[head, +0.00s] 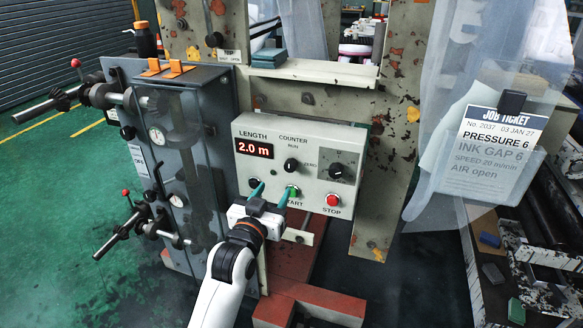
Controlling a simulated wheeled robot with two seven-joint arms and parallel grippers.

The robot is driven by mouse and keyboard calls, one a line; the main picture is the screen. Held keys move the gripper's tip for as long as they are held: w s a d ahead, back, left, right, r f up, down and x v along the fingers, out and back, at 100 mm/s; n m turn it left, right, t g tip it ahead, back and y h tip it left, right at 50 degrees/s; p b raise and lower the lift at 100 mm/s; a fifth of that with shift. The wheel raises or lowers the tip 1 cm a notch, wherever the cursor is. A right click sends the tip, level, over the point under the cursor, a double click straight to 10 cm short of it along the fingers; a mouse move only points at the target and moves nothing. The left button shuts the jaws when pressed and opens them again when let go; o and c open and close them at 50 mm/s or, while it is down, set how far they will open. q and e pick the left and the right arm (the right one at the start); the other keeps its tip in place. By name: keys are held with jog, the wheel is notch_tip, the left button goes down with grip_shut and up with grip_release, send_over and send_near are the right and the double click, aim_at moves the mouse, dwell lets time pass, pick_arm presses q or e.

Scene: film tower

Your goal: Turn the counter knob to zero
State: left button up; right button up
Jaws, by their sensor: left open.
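The counter knob (291,165) is a small black knob on the pale control panel (318,150), below the words COUNTER and RUN, with ZERO printed to its right. Its exact pointing direction is too small to tell. My left gripper (271,193) reaches up from below in the head view. Its two teal fingers are open with nothing between them. They stand in front of the lower panel, below and left of the counter knob, apart from it in the picture. The right finger overlaps the area by the START button (293,191). My right gripper is not in view.
The panel also has a red display (254,148) reading 2.0 m, a larger dark dial (343,167) and a red STOP button (333,200). Levers (130,225) stick out at left. A job ticket (488,150) hangs at right. A white shelf (318,71) juts out above the panel.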

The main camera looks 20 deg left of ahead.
aim_at(289, 167)
pick_arm(q)
jog(key=w, duration=1)
jog(key=shift+d, duration=0.2)
jog(key=shift+p, duration=0.3)
jog(key=c, duration=1)
